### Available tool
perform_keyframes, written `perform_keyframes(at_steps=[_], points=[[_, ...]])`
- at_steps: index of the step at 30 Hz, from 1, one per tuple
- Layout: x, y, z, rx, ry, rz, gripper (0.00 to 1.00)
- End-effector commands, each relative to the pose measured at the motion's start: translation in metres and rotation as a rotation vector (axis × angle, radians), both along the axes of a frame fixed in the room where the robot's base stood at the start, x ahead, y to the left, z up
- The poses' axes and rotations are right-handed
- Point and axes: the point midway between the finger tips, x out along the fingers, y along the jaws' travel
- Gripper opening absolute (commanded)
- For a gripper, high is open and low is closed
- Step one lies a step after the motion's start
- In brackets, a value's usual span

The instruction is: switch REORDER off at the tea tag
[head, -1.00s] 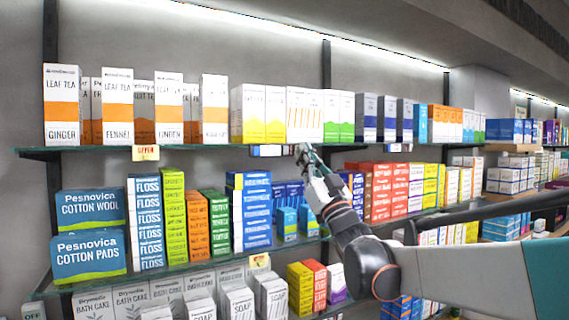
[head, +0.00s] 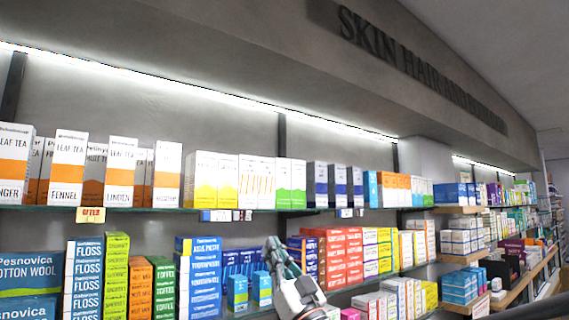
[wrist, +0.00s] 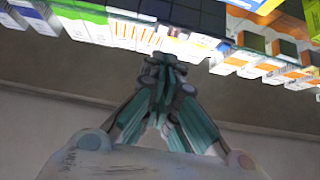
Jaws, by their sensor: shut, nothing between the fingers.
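Leaf tea boxes with orange bands (head: 67,168) stand on the upper shelf at the left in the head view. A red and yellow offer tag (head: 90,215) hangs on the shelf edge below them. A small blue-and-white tag (head: 222,215) sits on the same edge further right, below the yellow-green boxes. No REORDER switch or lettering is legible on it. My gripper (head: 272,243) is shut and empty, below and right of that tag, apart from it in the picture.
Another small tag (head: 346,212) sits further right on the upper shelf edge (head: 150,210). The lower shelf holds floss boxes (head: 83,278), red boxes (head: 335,258) and other packs behind my gripper. Lit wall and a soffit are above.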

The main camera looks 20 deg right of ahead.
Motion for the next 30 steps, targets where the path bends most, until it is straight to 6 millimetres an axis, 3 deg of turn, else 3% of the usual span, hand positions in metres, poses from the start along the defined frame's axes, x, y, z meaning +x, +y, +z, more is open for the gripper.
perform_keyframes(at_steps=[6,19,22,26,30], points=[[-0.017,-0.003,-0.02,0.0,-0.001,0.001,0.0],[-0.02,-0.004,-0.023,0.0,0.001,0.001,0.0],[-0.02,-0.006,-0.034,0.004,0.026,-0.019,0.0],[-0.02,-0.014,-0.074,0.018,0.133,-0.09,0.0],[-0.026,-0.026,-0.145,0.031,0.324,-0.195,0.0]])
